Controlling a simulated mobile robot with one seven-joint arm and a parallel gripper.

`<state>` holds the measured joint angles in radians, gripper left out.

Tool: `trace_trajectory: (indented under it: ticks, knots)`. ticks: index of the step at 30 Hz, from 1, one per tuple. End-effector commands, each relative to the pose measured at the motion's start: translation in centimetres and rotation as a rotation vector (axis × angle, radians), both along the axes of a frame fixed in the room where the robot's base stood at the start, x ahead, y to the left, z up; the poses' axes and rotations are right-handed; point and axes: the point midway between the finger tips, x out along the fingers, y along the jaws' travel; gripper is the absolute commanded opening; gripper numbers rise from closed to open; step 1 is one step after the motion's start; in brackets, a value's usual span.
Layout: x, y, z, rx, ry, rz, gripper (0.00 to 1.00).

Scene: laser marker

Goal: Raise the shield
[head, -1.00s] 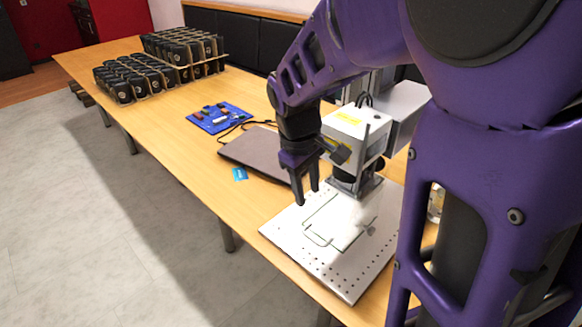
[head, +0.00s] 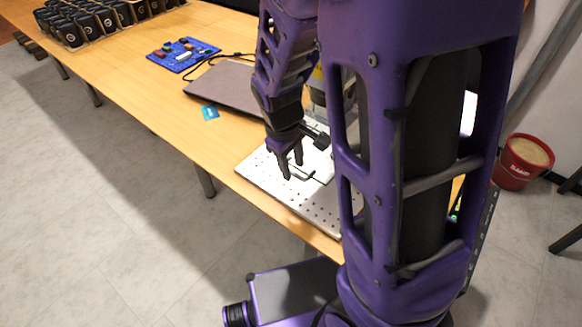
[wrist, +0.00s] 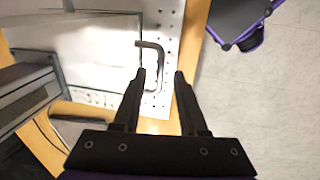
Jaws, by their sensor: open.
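The shield (wrist: 95,48) shows in the wrist view as a pale, see-through pane at the upper left, over the perforated plate. Its dark, bent handle (wrist: 158,62) stands at the pane's right edge. In the head view the handle (head: 310,178) is a thin bar just right of the fingertips. My gripper (head: 294,172) is open and empty, pointing down close to the handle. In the wrist view the handle appears between the two fingertips of my gripper (wrist: 160,74). I cannot tell whether a finger touches it. My arm hides most of the laser marker in the head view.
The perforated plate (head: 262,178) lies at the table's (head: 150,105) front edge. A red bucket (head: 522,160) stands on the floor at right.

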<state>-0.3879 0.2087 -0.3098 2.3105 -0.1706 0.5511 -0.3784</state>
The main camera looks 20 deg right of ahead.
Motion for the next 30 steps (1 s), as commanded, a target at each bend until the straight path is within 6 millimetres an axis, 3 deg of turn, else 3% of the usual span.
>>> trace_trajectory:
  ticks: [3,14,21,30]
  knots:
    - [-0.19,-0.07,-0.92,0.000,0.000,0.001,0.42]
    - [-0.25,-0.14,-1.03,0.000,-0.001,0.001,0.42]
    - [-0.24,-0.13,-1.03,0.000,0.000,0.000,0.01]
    - [-0.24,-0.13,-1.04,0.000,0.000,0.000,0.00]
